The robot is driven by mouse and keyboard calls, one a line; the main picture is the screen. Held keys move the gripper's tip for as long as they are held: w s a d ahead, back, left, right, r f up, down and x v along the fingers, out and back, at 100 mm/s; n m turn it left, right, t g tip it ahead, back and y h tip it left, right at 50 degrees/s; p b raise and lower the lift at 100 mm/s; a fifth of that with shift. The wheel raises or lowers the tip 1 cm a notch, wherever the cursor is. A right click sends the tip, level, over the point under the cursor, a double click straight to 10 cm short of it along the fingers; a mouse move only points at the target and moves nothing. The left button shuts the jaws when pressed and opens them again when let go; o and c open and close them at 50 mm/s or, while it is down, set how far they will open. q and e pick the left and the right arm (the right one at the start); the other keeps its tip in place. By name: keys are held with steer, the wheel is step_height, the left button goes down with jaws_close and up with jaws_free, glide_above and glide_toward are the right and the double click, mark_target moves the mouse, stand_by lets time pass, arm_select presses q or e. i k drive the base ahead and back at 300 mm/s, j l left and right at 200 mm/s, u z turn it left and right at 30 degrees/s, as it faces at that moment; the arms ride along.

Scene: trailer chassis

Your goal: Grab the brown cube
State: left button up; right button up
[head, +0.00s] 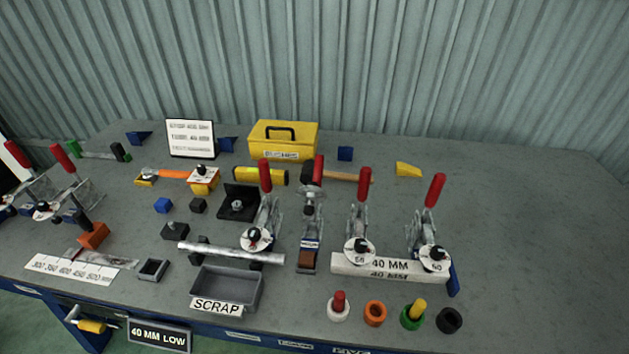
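A small brown block (308,257) sits near the front middle of the table, at the foot of a red-handled clamp (313,200). I cannot tell whether it is a separate cube or part of that clamp's base. An orange-brown block (94,236) lies at the left, tilted, beside another clamp with a red handle. Its underside and back are hidden. Neither of my grippers is in view.
A grey SCRAP tray (258,290) and a metal bar (231,253) lie left of the brown block. A 40 MM bar (390,268) with two clamps stands to its right. The table's right side is clear.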

mark_target(307, 258)
steer(key=k+l+z, duration=0.2)
steer(key=k+z, duration=0.25)
steer(key=k+l+z, duration=0.2)
steer(key=z, duration=0.2)
steer(key=i+l, duration=0.05)
steer(key=l, duration=0.05)
